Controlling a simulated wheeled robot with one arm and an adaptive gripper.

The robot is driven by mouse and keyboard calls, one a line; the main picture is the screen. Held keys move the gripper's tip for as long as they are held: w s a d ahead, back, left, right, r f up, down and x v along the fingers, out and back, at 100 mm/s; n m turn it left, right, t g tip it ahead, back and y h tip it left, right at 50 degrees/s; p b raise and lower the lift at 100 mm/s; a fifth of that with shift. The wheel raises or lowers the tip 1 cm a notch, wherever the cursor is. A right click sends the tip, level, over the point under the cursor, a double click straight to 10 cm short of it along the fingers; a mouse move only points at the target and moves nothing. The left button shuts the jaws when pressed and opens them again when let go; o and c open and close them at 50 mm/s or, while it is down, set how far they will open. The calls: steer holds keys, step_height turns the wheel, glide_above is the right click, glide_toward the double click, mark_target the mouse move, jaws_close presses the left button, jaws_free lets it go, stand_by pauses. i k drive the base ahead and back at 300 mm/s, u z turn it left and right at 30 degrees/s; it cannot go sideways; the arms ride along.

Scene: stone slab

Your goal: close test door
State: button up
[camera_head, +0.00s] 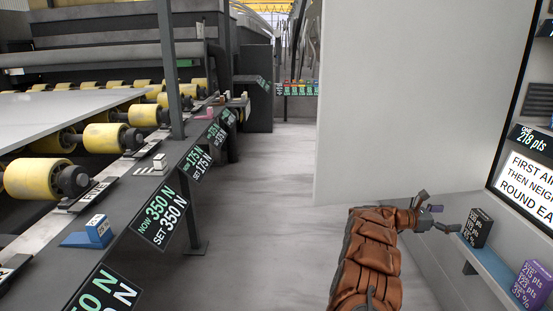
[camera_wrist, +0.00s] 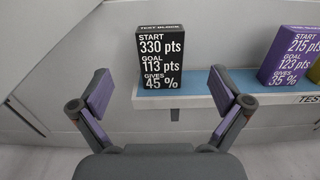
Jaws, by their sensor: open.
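No part in view is marked as the test door, and I cannot tell which panel it is. A large pale upright panel (camera_head: 415,95) stands at the right of the aisle in the head view. My gripper (camera_head: 446,218) is at the lower right, in front of a black block labelled "TEST BLOCK" (camera_head: 478,228). In the wrist view my gripper (camera_wrist: 160,95) is open with nothing between its fingers. The black block (camera_wrist: 161,58) stands upright on a blue ledge (camera_wrist: 195,102), beyond the fingertips and apart from them.
A purple block (camera_head: 533,284) stands farther along the ledge, below a lit sign (camera_head: 530,180). A roller line with yellow rollers (camera_head: 38,179) and a rail of force labels (camera_head: 160,218) runs along the left. The grey floor (camera_head: 265,210) between is clear.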

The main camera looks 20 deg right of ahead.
mark_target(414, 96)
steer(key=k, duration=1)
